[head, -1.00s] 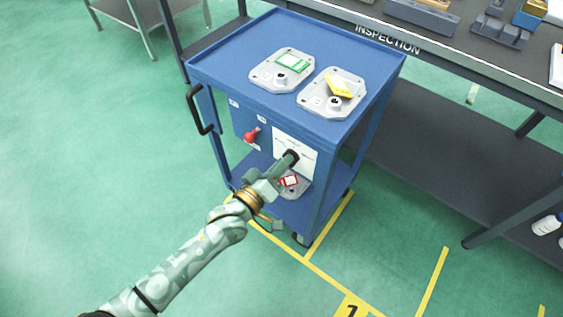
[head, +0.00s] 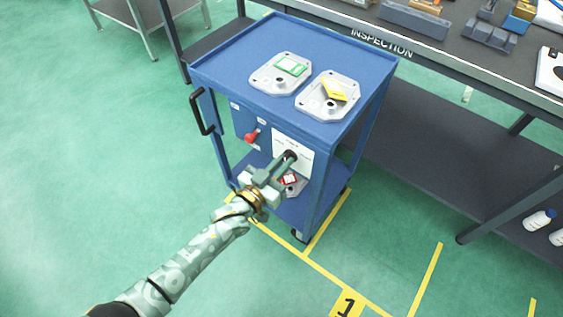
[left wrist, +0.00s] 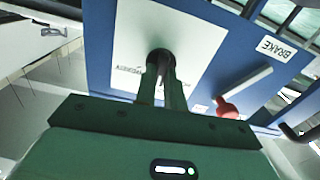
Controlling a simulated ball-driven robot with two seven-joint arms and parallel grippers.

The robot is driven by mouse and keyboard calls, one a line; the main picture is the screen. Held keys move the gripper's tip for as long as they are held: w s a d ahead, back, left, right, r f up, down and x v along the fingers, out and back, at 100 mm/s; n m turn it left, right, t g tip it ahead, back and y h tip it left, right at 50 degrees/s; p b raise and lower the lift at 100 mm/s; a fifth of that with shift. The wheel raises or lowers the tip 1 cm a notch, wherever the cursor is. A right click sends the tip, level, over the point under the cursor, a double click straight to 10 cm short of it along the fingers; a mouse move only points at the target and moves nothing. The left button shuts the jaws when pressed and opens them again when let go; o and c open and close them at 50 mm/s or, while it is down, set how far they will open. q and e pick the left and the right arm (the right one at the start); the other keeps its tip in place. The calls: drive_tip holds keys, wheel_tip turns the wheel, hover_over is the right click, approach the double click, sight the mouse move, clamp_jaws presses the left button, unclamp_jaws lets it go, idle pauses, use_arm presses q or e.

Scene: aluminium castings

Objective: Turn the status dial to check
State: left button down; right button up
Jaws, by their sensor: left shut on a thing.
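The status dial is a dark round knob (head: 290,155) on a white plate (head: 306,149) on the front of the blue cart. In the left wrist view, the knob (left wrist: 160,58) stands out from the white plate (left wrist: 142,28), with small printed words around it too blurred to read surely. My left gripper (head: 283,164) is at the knob. In the left wrist view its two fingers (left wrist: 162,82) are closed on the knob from both sides. They hide most of it, so I cannot tell where its pointer stands. My right gripper is out of view.
A red-knobbed lever (head: 251,136) by the BRAKE label (left wrist: 276,48) sits left of the dial. The blue cart (head: 232,75) carries two castings with green (head: 292,66) and yellow (head: 334,90) tags; a red-tagged one (head: 293,184) lies below. The inspection bench (head: 450,62) stands behind.

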use_arm(q)
drive_tip(key=shift+f+m, duration=0.1)
drive_tip(key=shift+m, duration=0.3)
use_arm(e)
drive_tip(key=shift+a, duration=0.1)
use_arm(q)
drive_tip(key=c, duration=1.5)
unclamp_jaws()
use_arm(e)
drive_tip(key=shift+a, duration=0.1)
